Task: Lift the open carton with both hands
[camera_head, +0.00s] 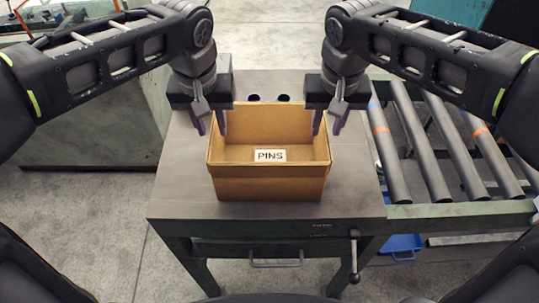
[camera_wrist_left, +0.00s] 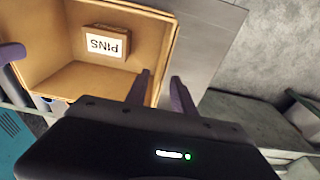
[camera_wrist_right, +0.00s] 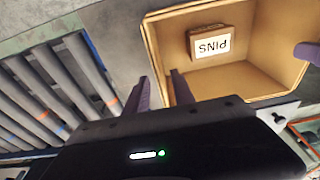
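The open carton (camera_head: 270,188) is a brown cardboard box standing upright on a grey table. It also shows in the left wrist view (camera_wrist_left: 68,84) and the right wrist view (camera_wrist_right: 262,82). A small box with a white PINS label (camera_head: 270,156) lies inside it. My left gripper (camera_head: 211,128) is open at the carton's left wall, one finger inside and one outside. My right gripper (camera_head: 327,128) is open at the right wall in the same way. Both wrist views show a gap between the fingers, with the wall's rim running between them; contact cannot be told.
The table (camera_head: 178,190) has bare room left and right of the carton. Two small dark round items lie behind it. A roller conveyor (camera_head: 440,140) adjoins the table on the right. A crank handle (camera_head: 354,255) hangs at the table's front.

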